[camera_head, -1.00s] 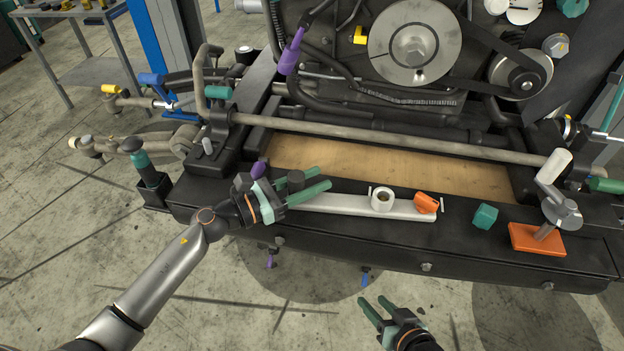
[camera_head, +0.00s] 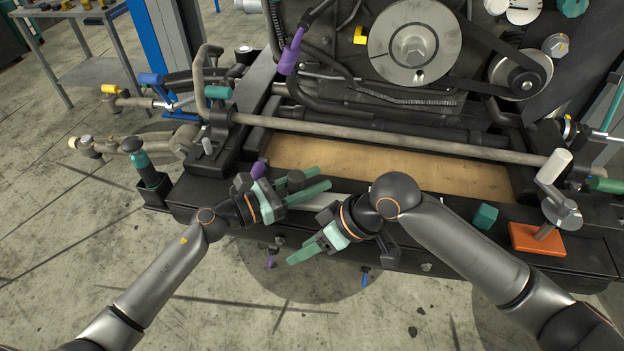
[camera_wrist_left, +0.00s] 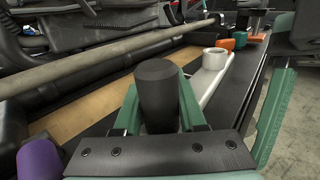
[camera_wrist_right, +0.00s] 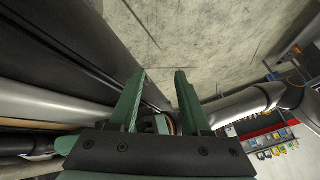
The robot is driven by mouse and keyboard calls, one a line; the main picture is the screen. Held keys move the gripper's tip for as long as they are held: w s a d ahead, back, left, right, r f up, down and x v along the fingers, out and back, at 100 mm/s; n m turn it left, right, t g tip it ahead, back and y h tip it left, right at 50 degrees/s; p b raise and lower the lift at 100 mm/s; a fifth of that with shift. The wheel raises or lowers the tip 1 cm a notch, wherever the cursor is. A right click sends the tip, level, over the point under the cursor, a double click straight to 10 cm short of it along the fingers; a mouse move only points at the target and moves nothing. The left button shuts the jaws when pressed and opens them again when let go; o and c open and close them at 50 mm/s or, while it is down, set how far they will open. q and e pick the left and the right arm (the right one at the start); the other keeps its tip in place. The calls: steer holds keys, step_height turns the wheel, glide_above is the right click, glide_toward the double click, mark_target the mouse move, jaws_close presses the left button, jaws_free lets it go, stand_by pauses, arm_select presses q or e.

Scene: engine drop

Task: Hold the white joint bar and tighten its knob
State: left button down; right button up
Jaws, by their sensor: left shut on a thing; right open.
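The white joint bar (camera_head: 342,200) lies along the black front beam, its right part hidden behind my right arm. In the left wrist view the bar (camera_wrist_left: 206,82) runs away to the upper right, with a white ring (camera_wrist_left: 214,58) on it and an orange knob (camera_wrist_left: 227,43) beyond. A dark upright cylinder (camera_wrist_left: 157,95) stands at its near end. My left gripper (camera_head: 318,181) is shut on this cylinder, fingers on both sides. My right gripper (camera_head: 307,238) is open and empty in front of the bar, pointing left; its view shows floor between the fingers (camera_wrist_right: 158,75).
A teal block (camera_head: 484,215) and an orange plate (camera_head: 537,240) with a grey post lie on the beam (camera_head: 440,262) at right. A long pipe (camera_head: 380,140) and the engine pulley (camera_head: 414,46) are behind.

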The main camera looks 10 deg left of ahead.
steer(key=w+d+r+h, duration=0.4)
steer(key=w+d+r, duration=0.3)
steer(key=d, duration=0.3)
steer(key=w+d+r+h, duration=0.3)
steer(key=w+d+r, duration=0.35)
steer(key=d, duration=0.45)
steer(key=f, duration=0.8)
steer(key=shift+s+a+f, duration=0.1)
steer(key=shift+s+f, duration=0.15)
steer(key=shift+f, duration=0.05)
jaws_close()
